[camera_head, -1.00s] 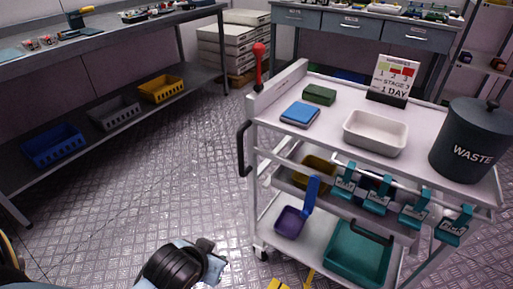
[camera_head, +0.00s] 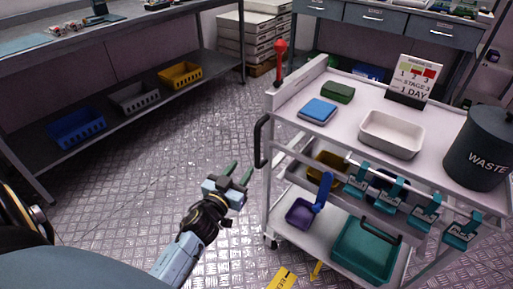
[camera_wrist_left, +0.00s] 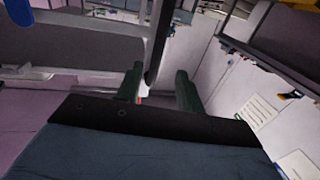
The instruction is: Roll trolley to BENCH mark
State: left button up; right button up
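The white trolley (camera_head: 292,98) stands at the right, with a black vertical handle (camera_head: 262,142) on its left end and a red-knobbed lever (camera_head: 280,62) above it. My left gripper (camera_head: 239,172) is open and empty, a little left of and below the handle in the head view. In the left wrist view its two green fingers (camera_wrist_left: 160,88) are apart, and the dark handle bar (camera_wrist_left: 159,38) shows beyond and between them. A yellow floor label (camera_head: 283,278) lies at the bottom edge; its text is cut off and unreadable. My right gripper is not in view.
The trolley carries a waste bin (camera_head: 482,150), a white tray (camera_head: 391,135), a stage sign (camera_head: 414,78) and a teal crate (camera_head: 362,250) below. A bench (camera_head: 120,92) with bins runs along the left; drawers (camera_head: 375,18) stand behind. The floor (camera_head: 150,165) between is clear.

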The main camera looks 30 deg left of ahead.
aim_at(255, 150)
pick_arm(q)
jog(key=w, duration=0.3)
jog(key=w+b, duration=0.1)
jog(key=w, duration=0.2)
jog(key=w+a, duration=0.1)
jog(key=w, duration=0.2)
jog(key=shift+w+b, duration=0.35)
jog(key=shift+b, duration=0.05)
jog(key=shift+w+a, duration=0.15)
jog(key=shift+w, duration=0.5)
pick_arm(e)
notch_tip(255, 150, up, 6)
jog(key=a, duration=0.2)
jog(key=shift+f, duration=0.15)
pick_arm(q)
jog(key=shift+c, duration=0.3)
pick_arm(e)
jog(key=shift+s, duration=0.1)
pick_arm(q)
grip_shut()
